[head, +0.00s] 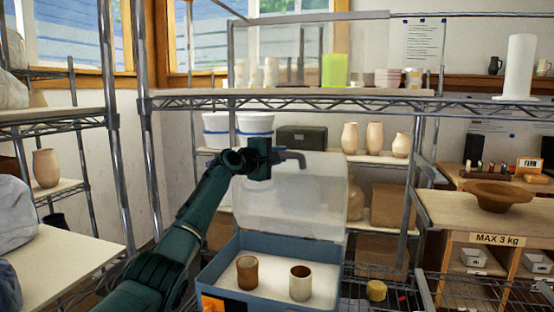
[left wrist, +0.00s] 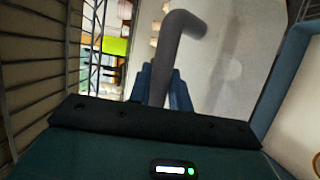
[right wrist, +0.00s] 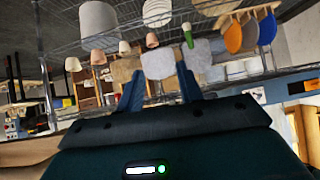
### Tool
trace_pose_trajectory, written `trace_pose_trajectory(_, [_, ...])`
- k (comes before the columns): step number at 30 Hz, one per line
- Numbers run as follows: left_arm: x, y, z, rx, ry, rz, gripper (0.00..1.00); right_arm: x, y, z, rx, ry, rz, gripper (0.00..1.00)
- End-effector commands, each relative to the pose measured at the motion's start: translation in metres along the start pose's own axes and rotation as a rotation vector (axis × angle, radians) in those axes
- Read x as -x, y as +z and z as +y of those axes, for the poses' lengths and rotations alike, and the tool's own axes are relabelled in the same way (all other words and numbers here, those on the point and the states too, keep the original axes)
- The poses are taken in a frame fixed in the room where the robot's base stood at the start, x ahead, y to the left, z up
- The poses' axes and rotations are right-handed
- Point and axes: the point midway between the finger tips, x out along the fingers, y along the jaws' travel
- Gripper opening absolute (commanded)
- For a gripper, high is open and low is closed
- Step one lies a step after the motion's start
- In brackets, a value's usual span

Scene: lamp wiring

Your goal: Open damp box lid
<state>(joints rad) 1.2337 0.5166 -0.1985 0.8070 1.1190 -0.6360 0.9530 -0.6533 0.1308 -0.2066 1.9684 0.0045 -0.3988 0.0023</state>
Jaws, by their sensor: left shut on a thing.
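The damp box (head: 290,247) is a blue bin with a pale floor, low in the middle of the head view. Its translucent lid (head: 290,205) stands raised, roughly upright, at the back of the box. A grey hooked handle (head: 297,156) is at the lid's top edge. My left gripper (head: 274,158) is shut on this handle. The left wrist view shows the handle (left wrist: 183,27) between the blue fingers, with the lid (left wrist: 235,65) beside it. My right gripper (right wrist: 160,90) shows only in the right wrist view, fingers apart and nothing between them.
A brown cup (head: 247,274) and a paler cup (head: 300,284) stand inside the box. A wire shelf (head: 300,102) with pots runs above and behind the lid. A wooden unit marked MAX 3 kg (head: 497,239) stands at right, with a brown bowl (head: 497,195) on top.

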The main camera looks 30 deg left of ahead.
Motion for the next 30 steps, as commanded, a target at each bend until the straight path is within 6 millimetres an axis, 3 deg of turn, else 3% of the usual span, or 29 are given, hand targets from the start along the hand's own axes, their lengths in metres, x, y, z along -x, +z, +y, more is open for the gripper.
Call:
trace_pose_trajectory(17, [-0.0011, -0.0001, 0.0027, 0.018, -0.038, -0.001, 0.00, 0.0014, 0.0034, 0.0003, 0.019, -0.007, -0.017, 0.36])
trace_pose_trajectory(18, [-0.0011, -0.0001, 0.0027, 0.018, -0.038, -0.001, 0.21, 0.0014, 0.0032, 0.0003, 0.019, -0.007, -0.017, 0.36])
trace_pose_trajectory(21, [-0.0011, -0.0001, 0.0027, 0.017, -0.037, -0.001, 0.29, 0.0016, 0.0027, 0.0002, 0.019, -0.007, -0.015, 0.36])
trace_pose_trajectory(30, [0.0009, -0.0006, 0.0026, 0.014, -0.036, -0.001, 0.29, 0.0014, 0.0029, 0.0000, 0.019, -0.007, -0.014, 0.36])
